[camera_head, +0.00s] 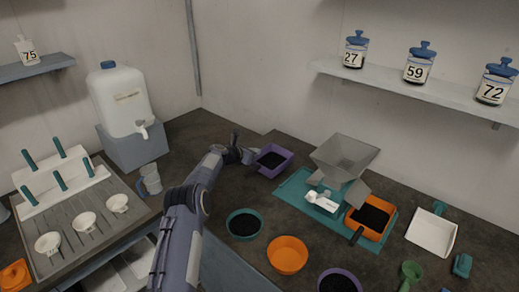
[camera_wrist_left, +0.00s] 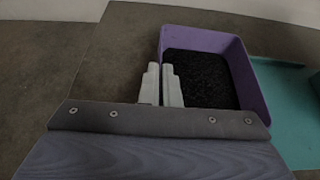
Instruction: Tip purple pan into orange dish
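The purple pan (camera_head: 286,168) is a square tray with dark granules in it, at the back middle of the counter by the teal mat. It also shows in the left wrist view (camera_wrist_left: 254,86). My left gripper (camera_head: 248,156) is at the pan's left side. In the left wrist view its fingers (camera_wrist_left: 162,82) are close together with the pan's left wall between them. I cannot tell whether the pan touches the counter. The round orange dish (camera_head: 287,262) stands at the front middle and looks empty. My right gripper is not in view.
A teal bowl (camera_head: 244,235) of dark granules stands left of the orange dish. A round purple bowl (camera_head: 340,273) is at the front. A grey hopper (camera_head: 345,160) and a square orange pan (camera_head: 386,230) stand on the teal mat (camera_head: 290,188).

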